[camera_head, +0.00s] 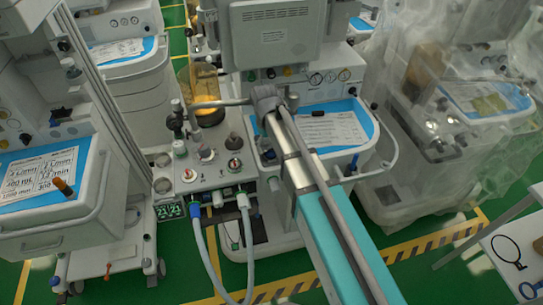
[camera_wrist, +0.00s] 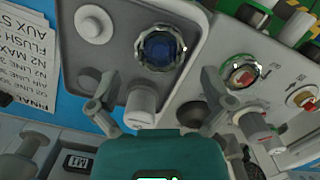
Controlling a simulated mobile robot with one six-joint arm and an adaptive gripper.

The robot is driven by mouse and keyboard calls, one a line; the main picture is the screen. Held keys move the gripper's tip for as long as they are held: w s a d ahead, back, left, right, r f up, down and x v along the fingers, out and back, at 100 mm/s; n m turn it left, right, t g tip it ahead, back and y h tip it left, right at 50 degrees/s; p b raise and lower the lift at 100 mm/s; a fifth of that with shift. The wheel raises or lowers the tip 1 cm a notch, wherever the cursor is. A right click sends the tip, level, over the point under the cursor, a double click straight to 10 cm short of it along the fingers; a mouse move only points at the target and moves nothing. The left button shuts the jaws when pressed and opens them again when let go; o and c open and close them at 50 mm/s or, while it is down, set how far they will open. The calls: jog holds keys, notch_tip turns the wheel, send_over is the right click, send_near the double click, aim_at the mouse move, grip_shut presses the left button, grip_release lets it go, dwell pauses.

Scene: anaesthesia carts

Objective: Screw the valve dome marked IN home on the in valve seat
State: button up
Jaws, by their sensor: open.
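My gripper (camera_wrist: 155,112) is open in the wrist view, its two grey fingers apart above the cart panel. A pale cylindrical part (camera_wrist: 141,103) shows between the fingers; I see no clear contact with it. Beyond the fingers is a round clear-rimmed fitting with a blue centre (camera_wrist: 161,48). A similar fitting with a red centre (camera_wrist: 241,74) is to the right. A small label (camera_wrist: 77,161) at the lower left has dark lettering that may read IN, but I cannot be sure. In the head view I cannot separate the fingers from the cart parts. I cannot identify the dome or seat with certainty.
The valve panel (camera_head: 215,178) has several knobs and hoses close together. A yellow container (camera_head: 208,92) stands behind it. A grey cart (camera_head: 50,225) is on the left, and a plastic-covered cart (camera_head: 430,145) on the right. Green floor (camera_head: 285,264) shows in front.

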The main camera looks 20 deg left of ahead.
aim_at(271, 150)
jog(key=shift+s+d+f+b, duration=0.1)
jog(key=shift+d+f+b, duration=0.05)
jog(key=shift+f+b, duration=1.25)
jog(key=shift+f, duration=0.15)
jog(key=c, duration=1)
jog(key=shift+r+p, duration=0.2)
jog(key=shift+p, duration=0.15)
notch_tip(271, 150, up, 3)
jog(key=p, duration=0.3)
jog(key=shift+s+a+r+p, duration=1.3)
jog(key=shift+s+r+p, duration=0.3)
jog(key=shift+s, duration=0.35)
jog(key=shift+s+a+r+p, duration=1.25)
jog(key=shift+s+r+p, duration=0.4)
jog(key=shift+s, duration=0.25)
jog(key=shift+s+a+r+p, duration=1.3)
jog(key=shift+s+r+p, duration=0.3)
jog(key=shift+s, duration=0.35)
